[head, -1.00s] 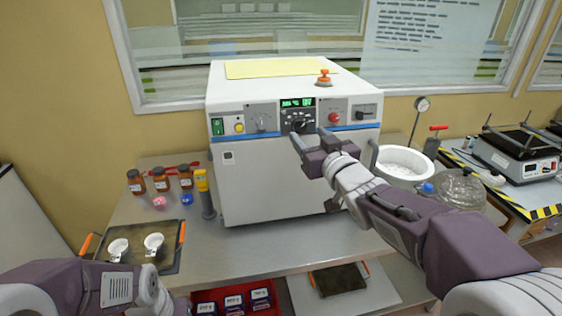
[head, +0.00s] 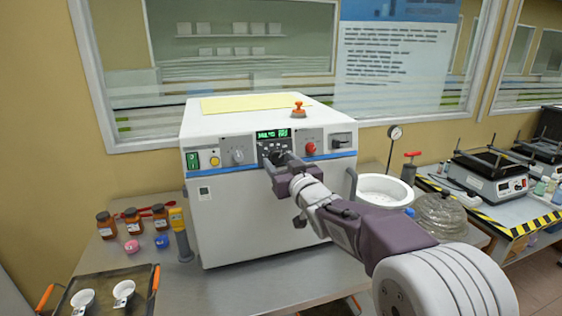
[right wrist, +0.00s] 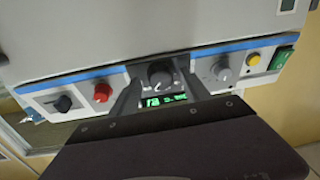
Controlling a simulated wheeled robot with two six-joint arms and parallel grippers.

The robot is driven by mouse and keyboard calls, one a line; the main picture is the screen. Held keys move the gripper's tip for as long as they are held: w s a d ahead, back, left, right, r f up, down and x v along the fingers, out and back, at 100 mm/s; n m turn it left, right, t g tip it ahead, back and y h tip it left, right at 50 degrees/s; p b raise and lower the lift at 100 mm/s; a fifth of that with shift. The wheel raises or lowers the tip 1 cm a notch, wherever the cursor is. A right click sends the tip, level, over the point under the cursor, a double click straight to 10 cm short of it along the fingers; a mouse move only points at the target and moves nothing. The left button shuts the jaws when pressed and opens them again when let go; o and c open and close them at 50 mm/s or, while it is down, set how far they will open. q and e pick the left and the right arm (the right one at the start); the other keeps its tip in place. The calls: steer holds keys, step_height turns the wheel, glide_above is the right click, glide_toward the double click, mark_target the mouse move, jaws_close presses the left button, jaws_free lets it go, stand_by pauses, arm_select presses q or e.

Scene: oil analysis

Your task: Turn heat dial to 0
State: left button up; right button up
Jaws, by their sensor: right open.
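A white heater box (head: 250,215) stands on the bench with a grey control panel and a lit green display (head: 273,134). Just below the display is a black dial (right wrist: 160,74), mostly hidden by my gripper in the head view. My right gripper (head: 281,160) is in front of this dial. In the right wrist view, upside down, its two open fingers (right wrist: 160,85) lie on either side of the dial; contact cannot be told. The dial's setting is too small to read. My left gripper is out of view.
An orange-topped item (head: 298,109) sits on the box. Brown bottles (head: 106,225) and a white bowl (head: 385,187) flank it.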

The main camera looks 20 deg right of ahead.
steer(key=shift+w+a, duration=0.1)
jaws_close()
